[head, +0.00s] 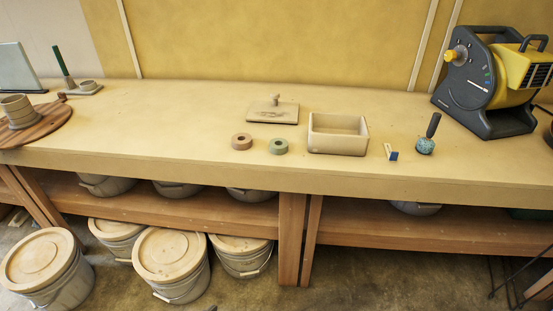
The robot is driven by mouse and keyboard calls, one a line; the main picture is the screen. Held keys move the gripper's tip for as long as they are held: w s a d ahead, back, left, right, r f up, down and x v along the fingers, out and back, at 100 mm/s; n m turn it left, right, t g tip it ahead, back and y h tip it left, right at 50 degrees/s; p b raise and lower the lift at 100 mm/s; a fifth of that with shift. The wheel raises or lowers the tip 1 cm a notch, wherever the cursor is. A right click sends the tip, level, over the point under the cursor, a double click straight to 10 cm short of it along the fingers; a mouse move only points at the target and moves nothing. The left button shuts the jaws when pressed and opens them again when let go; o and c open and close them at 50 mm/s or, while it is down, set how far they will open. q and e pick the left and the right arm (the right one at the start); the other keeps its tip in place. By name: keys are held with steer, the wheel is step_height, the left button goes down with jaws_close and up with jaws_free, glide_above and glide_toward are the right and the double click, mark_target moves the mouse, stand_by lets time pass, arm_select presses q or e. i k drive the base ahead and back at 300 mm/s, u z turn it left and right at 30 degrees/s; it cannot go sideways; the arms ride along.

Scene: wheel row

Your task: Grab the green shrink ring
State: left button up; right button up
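The green shrink ring (278,147) lies flat on the workbench (190,125), near its front edge. A reddish-brown ring (242,142) of similar size lies just to its left, with a small gap between them. A tan open box (338,147) stands close to the right of the green ring. Neither of my grippers shows in the head view.
A lid with a knob (272,112) lies behind the rings. A small blue-and-white block (391,153) and a teal ball with a dark handle (425,146) are right of the box. A yellow-and-black blower (490,90) stands far right. Lidded buckets (171,255) stand below.

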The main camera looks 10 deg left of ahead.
mark_target(278, 146)
steer(key=u, duration=0.35)
steer(key=k, duration=0.2)
steer(key=z, duration=1.4)
steer(key=i, duration=0.9)
steer(key=u, duration=0.5)
